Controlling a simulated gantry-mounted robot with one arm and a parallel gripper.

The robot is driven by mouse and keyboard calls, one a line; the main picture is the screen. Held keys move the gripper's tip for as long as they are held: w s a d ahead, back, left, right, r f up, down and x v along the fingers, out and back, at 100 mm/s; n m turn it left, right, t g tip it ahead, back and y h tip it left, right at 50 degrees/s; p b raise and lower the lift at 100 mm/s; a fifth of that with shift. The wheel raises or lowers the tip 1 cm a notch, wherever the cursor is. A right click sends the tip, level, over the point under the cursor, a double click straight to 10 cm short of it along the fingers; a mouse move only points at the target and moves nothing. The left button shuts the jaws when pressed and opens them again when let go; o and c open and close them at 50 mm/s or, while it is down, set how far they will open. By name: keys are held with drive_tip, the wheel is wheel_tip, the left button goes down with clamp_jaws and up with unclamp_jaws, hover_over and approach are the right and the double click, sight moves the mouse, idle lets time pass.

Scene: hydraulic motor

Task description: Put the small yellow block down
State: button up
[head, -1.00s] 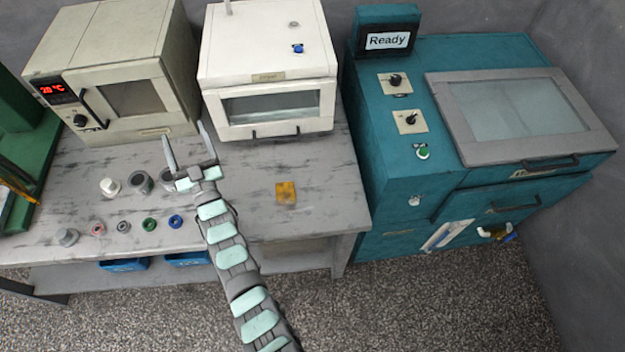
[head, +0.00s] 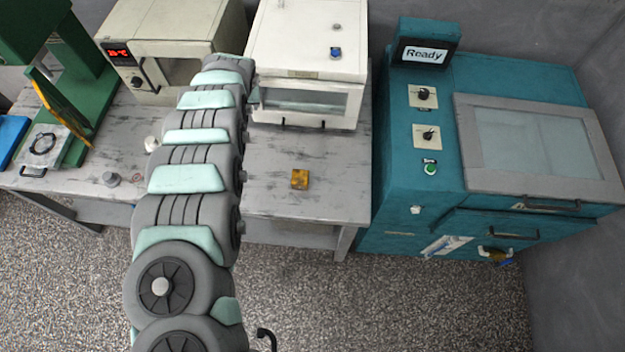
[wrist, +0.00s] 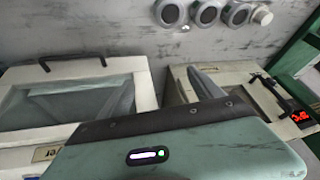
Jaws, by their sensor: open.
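The small yellow block (head: 300,179) lies on the grey bench top, in front of the white box with the window, with bare bench around it. In the head view my arm stretches up the picture to the left of the block, and its far end hides my fingers. In the wrist view my gripper (wrist: 161,72) shows two thin grey fingers spread apart, with nothing between them. They are in front of the white box and the beige oven, away from the block. The block is not in the wrist view.
The white box (head: 308,55), the beige oven (head: 165,30) and a green press (head: 85,75) stand along the bench. A teal machine (head: 395,180) reading "Ready" stands at the right. Several grey rings (wrist: 208,14) lie on the bench.

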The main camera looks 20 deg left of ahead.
drive_tip(key=s+d+f+m+g+h, duration=0.1)
drive_tip(key=s+d+f, duration=0.2)
drive_tip(key=d, duration=0.3)
drive_tip(key=s+d+f+m+g+h+b, duration=0.1)
drive_tip(key=s+d+f, duration=0.1)
drive_tip(key=d, duration=0.5)
drive_tip(key=s+d+f+m+g+h+b, duration=0.1)
drive_tip(key=s+d+f, duration=0.2)
drive_tip(key=d, duration=0.4)
drive_tip(key=shift+s+d+f+g+h, duration=0.1)
drive_tip(key=shift+s+f+g+h, duration=0.2)
drive_tip(key=shift+s+g, duration=0.1)
hover_over(300, 176)
drive_tip(key=f, duration=0.4)
drive_tip(key=shift+s+a, duration=0.25)
drive_tip(key=shift+s, duration=0.15)
drive_tip(key=shift+f, duration=0.65)
drive_tip(key=shift+w+d+f+b, duration=0.2)
drive_tip(key=shift+f, duration=0.75)
drive_tip(key=shift+w+d+f+b, duration=0.15)
drive_tip(key=shift+f, duration=0.8)
drive_tip(key=shift+s+a+f, duration=0.1)
drive_tip(key=shift+f, duration=0.6)
clamp_jaws()
